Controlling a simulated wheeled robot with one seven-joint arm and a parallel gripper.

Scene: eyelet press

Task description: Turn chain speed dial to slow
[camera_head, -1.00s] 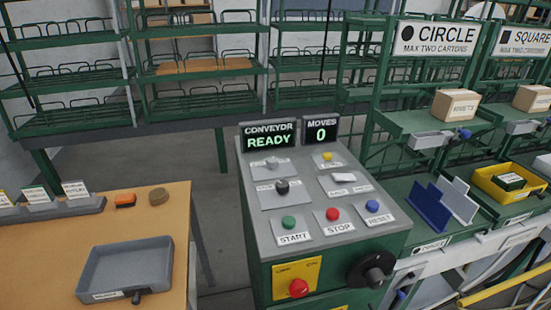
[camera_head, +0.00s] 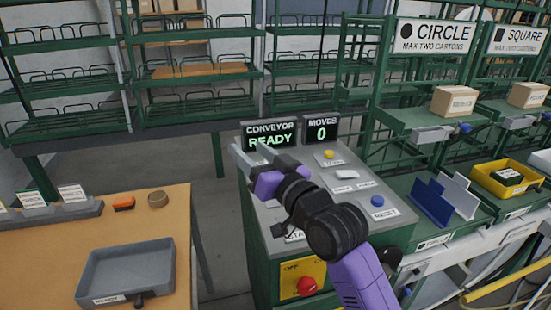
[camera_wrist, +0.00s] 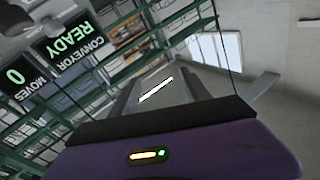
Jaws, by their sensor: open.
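The grey control console (camera_head: 395,225) stands in the middle of the head view. Its two upper-left dials are hidden there behind my arm, so the chain speed dial and its setting cannot be read. My gripper (camera_head: 240,155) is over the console's upper left part, below the CONVEYOR READY display (camera_head: 270,135). Its jaws are open, with nothing seen between them. In the wrist view my gripper (camera_wrist: 162,88) faces open room, and the READY display (camera_wrist: 72,46) is at upper left. Grey rounded shapes show at that view's upper left corner; I cannot tell which controls they are.
The MOVES display (camera_head: 321,131) reads 0. A yellow button (camera_head: 329,154), a blue RESET button (camera_head: 377,201) and a red stop knob (camera_head: 306,286) are on the console. A wooden table with a grey tray (camera_head: 125,272) stands left; racks stand behind and right.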

